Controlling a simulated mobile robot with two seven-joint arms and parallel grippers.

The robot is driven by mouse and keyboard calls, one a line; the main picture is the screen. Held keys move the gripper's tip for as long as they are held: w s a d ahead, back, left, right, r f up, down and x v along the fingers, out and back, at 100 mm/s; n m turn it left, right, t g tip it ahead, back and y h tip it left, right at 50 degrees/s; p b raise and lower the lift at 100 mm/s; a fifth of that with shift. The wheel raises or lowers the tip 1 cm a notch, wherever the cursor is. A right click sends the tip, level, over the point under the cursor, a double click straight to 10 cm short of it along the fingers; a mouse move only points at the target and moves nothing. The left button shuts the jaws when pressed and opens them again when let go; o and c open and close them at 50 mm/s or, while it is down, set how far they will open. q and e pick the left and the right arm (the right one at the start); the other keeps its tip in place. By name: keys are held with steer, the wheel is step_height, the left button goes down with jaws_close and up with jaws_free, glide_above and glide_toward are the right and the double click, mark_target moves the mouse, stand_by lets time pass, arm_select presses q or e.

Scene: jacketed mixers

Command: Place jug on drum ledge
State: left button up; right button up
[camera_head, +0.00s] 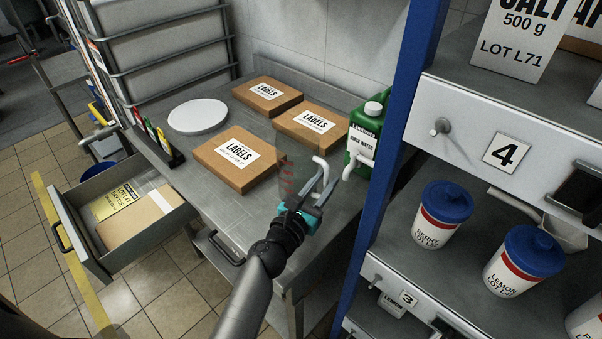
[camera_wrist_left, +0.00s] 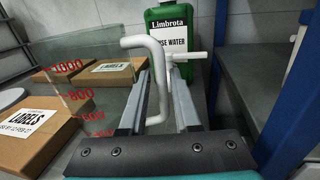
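The jug (camera_head: 294,169) is a clear vessel with red graduation marks and a white handle (camera_head: 322,169), upright over the right part of the steel table. In the left wrist view the jug (camera_wrist_left: 88,85) is on the left, its handle (camera_wrist_left: 158,80) in front of the fingers. My left gripper (camera_head: 318,193) is at the handle, a finger on each side; it also shows in the left wrist view (camera_wrist_left: 160,95). I cannot tell whether the fingers press on it, or whether the jug's base touches the table. My right gripper is out of view. I can make out no drum ledge.
A green rinse-water container (camera_head: 365,140) with a white tap stands just behind the jug. Cardboard label boxes (camera_head: 238,160) and a white round plate (camera_head: 198,116) lie on the table (camera_head: 210,205). An open drawer (camera_head: 85,250) juts out left. A blue shelf post (camera_head: 385,170) stands close right.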

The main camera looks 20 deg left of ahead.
arm_select(q)
steer(key=w, duration=0.3)
steer(key=shift+w+d+r, duration=0.1)
steer(key=shift+w+d, duration=0.25)
steer(key=shift+d, duration=0.05)
jaws_close()
stand_by(1.1)
